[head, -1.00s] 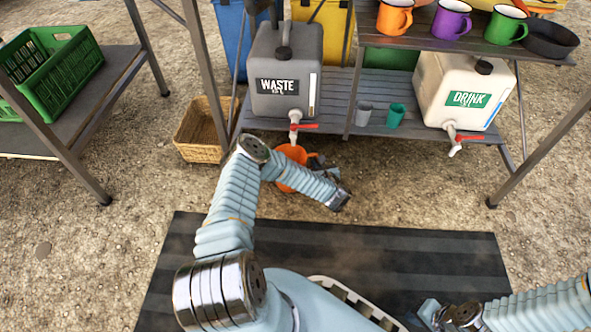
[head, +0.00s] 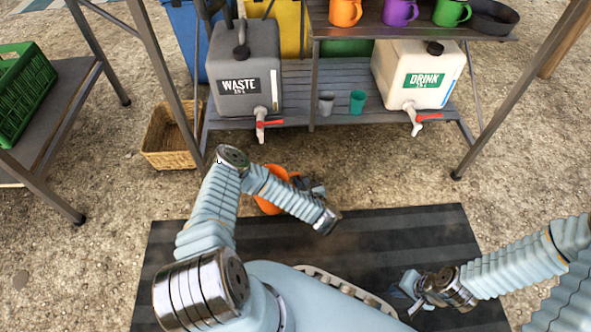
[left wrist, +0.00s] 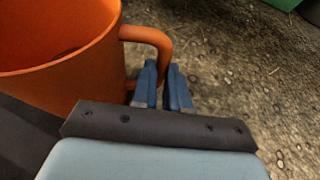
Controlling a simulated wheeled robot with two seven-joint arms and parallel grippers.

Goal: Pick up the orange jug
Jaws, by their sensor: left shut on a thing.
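The orange jug (head: 270,204) is in front of the grey waste container, near the back edge of the dark mat, and partly hidden by my left arm. It fills the upper left of the left wrist view (left wrist: 62,75), open at the top, with its handle at the fingers. My left gripper (head: 314,188) is shut on that handle; its blue fingers (left wrist: 165,85) show close together in the left wrist view. I cannot tell how high the jug's base is above the ground. My right gripper (head: 408,285) is over the mat at the right, away from the jug; its jaws are unclear.
The waste container (head: 245,75) and drink container (head: 420,75) stand on a slatted shelf (head: 310,75) with taps overhanging. Grey and teal cups (head: 357,102) are between them. A wicker basket (head: 165,140) is left. Mugs (head: 400,12) stand above. The mat (head: 400,235) looks clear.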

